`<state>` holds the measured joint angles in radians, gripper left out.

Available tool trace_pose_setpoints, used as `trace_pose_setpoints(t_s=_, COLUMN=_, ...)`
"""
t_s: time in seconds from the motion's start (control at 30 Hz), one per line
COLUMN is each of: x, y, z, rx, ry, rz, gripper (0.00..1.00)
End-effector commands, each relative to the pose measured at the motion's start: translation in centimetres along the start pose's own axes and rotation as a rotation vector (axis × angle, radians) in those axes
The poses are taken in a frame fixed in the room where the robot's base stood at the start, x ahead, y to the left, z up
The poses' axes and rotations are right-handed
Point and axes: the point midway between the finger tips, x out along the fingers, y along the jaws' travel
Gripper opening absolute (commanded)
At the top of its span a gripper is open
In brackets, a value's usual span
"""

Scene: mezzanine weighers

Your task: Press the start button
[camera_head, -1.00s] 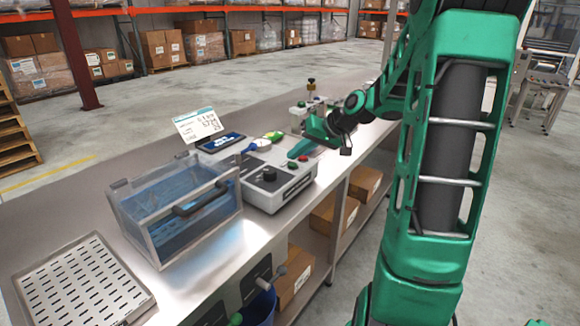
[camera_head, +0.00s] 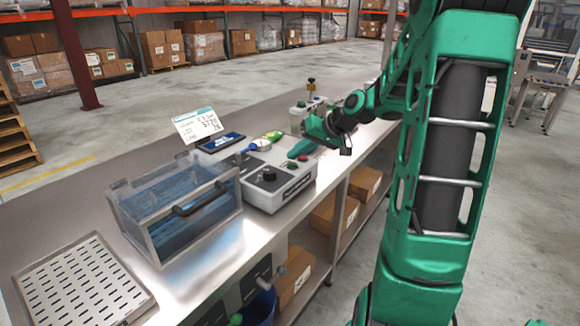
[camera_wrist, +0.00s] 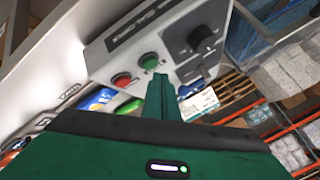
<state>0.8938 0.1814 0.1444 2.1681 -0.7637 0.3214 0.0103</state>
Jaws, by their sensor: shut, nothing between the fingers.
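A grey-white control box (camera_head: 262,192) stands on the steel bench, with a black knob (camera_head: 269,174) on top. In the wrist view its panel shows a green button (camera_wrist: 149,61), a red button (camera_wrist: 121,79) beside it, and the black knob (camera_wrist: 203,40). No readable label marks which button is start. My gripper (camera_wrist: 163,79) is shut and empty. Its tips appear just below the green button in the wrist view; I cannot tell whether they touch it. In the head view my gripper (camera_head: 302,149) is over the box's right end.
A clear bin with a dark handle (camera_head: 196,200) stands left of the box. A slotted plate (camera_head: 82,283) lies nearer. A printed card (camera_head: 198,125) stands behind the box. Another device (camera_head: 310,100) is farther along the bench. Cartons (camera_head: 335,212) sit on the shelf below.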

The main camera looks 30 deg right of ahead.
Motion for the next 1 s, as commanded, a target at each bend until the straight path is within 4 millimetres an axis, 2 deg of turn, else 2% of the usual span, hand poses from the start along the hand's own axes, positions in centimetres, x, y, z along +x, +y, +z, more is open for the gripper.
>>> trace_pose_setpoints(t_s=1.0, x=0.65, y=0.51, z=0.61, rx=0.0, ry=-0.001, rz=-0.001, gripper=0.0)
